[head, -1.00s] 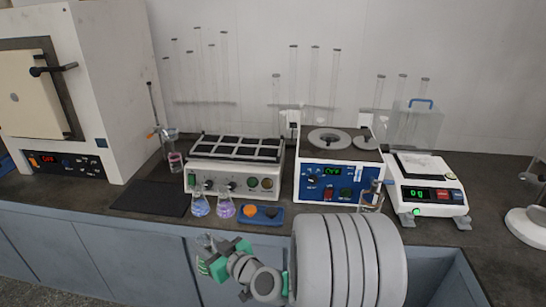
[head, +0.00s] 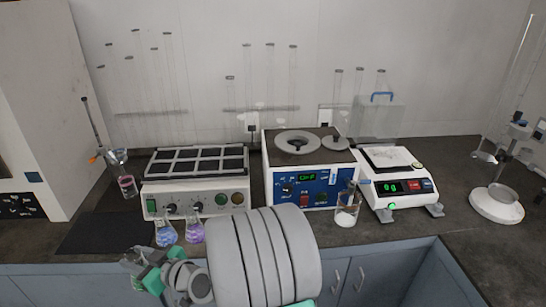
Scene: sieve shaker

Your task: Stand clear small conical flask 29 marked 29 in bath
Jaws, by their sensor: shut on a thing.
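My gripper (head: 146,264) is low at the left, in front of the bench edge, partly hidden by my own arm. It is shut on a clear glass vessel (head: 131,257), which seems to be the small conical flask; no mark 29 can be read. The bath seems to be the white unit with a blue front panel (head: 326,188) and ringed round opening (head: 297,142) on top. A round lid (head: 335,143) lies beside the opening. The bath stands on the bench, up and right of my gripper.
A block heater (head: 195,160) stands left of the bath, with flasks of blue (head: 166,234) and purple (head: 194,231) liquid in front. A beaker with white contents (head: 345,215) and a balance (head: 401,187) stand right. A dark mat (head: 95,232) lies left.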

